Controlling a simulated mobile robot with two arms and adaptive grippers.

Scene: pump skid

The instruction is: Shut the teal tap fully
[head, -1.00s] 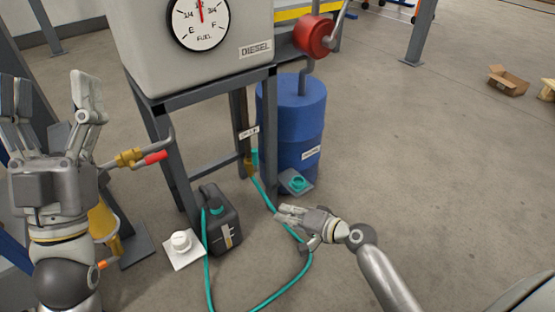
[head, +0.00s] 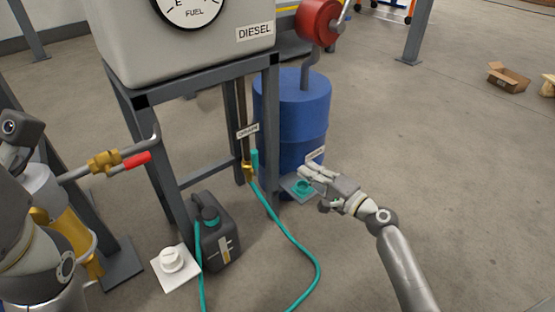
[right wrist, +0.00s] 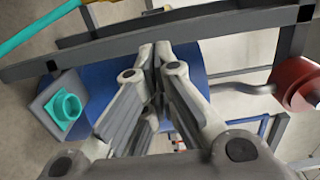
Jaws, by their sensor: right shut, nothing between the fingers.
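The teal tap (head: 254,159) is a small lever on a brass valve body (head: 248,174), low beside the tank stand's rear leg. The lever points upward, roughly along the pipe. A teal hose (head: 278,220) runs down from the valve to the floor. My right gripper (head: 303,171) is shut and empty, to the right of the tap and apart from it, above a teal ring fitting (head: 302,187) on a grey plate. In the right wrist view the closed fingers (right wrist: 158,48) show with this teal ring (right wrist: 66,108); the tap lever is not clearly seen there.
The grey diesel tank (head: 190,50) stands on a dark frame (head: 272,130) beside the tap. A blue drum (head: 300,98) stands behind my right gripper. A dark jerrycan (head: 218,238), a white cap on a card (head: 172,262) and a red-handled brass valve (head: 104,162) are to the left.

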